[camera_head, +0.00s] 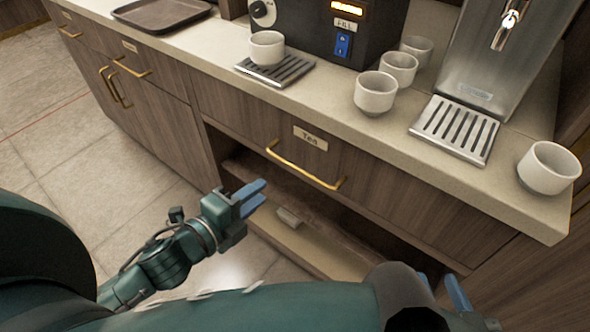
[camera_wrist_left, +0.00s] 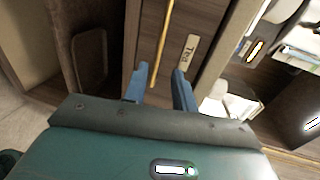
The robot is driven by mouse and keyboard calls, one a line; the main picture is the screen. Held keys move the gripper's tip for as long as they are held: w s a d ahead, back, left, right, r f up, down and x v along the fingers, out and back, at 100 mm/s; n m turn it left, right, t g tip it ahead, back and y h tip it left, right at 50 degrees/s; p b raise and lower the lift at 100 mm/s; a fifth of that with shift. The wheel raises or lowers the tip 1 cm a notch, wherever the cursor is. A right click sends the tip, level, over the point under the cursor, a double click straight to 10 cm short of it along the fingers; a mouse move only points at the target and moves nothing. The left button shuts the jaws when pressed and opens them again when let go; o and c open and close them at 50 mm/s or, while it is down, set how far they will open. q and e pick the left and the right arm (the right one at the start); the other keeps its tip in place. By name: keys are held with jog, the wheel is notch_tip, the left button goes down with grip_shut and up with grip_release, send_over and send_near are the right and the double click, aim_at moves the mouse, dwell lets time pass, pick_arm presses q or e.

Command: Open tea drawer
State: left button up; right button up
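The tea drawer (camera_head: 235,112) is a brown wood front under the counter, shut, with a "Tea" label (camera_head: 310,138) and a long brass handle (camera_head: 305,168). The label (camera_wrist_left: 188,50) and handle (camera_wrist_left: 161,42) also show in the left wrist view. My left gripper (camera_head: 257,196) is open and empty, in front of and below the handle's left end, apart from it. In the left wrist view its blue fingers (camera_wrist_left: 160,82) are spread, with the handle ahead between them. My right gripper (camera_head: 442,287) is at the bottom right, partly cut off, with its blue fingers apart and nothing seen between them.
The counter carries white cups (camera_head: 375,92), a drip tray (camera_head: 275,69), a dark machine (camera_head: 325,30), a steel dispenser (camera_head: 500,60) and a brown tray (camera_head: 160,13). An open shelf (camera_head: 310,245) with a small block (camera_head: 290,217) lies below the drawer. Floor is clear at left.

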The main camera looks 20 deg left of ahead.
aim_at(293, 164)
pick_arm(q)
jog(key=b+x, duration=0.1)
jog(key=x, duration=1.1)
jog(key=shift+w, duration=0.35)
grip_shut()
